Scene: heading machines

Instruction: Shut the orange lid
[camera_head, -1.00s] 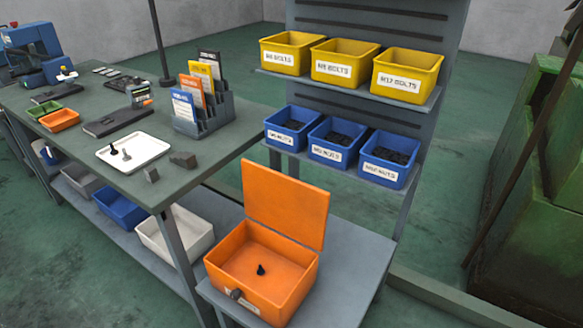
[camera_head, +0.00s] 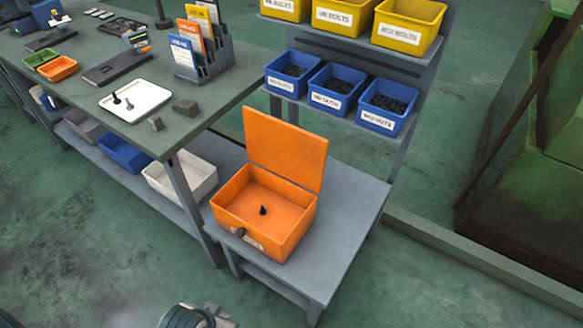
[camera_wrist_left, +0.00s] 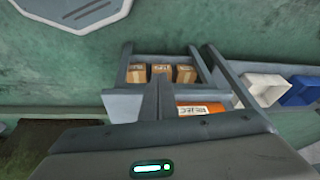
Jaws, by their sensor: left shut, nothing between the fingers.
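The orange box (camera_head: 268,236) stands open on the low grey stand. Its flat orange lid (camera_head: 285,150) stands nearly upright at the back edge, leaning slightly back. A small black piece (camera_head: 263,210) lies inside, and a dark latch (camera_head: 240,233) with a pale label is on the front. In the left wrist view, which looks upside down, the box's labelled front (camera_wrist_left: 195,108) shows partly behind my left gripper (camera_wrist_left: 159,82). That gripper is shut and empty, apart from the box. My right gripper is not in view.
The workbench (camera_head: 207,112), with a white tray (camera_head: 150,97), is left of the box. Blue bins (camera_head: 332,92) hang on a rack behind the lid. Cardboard boxes (camera_wrist_left: 160,72) sit below the stand. Floor in front is mostly clear.

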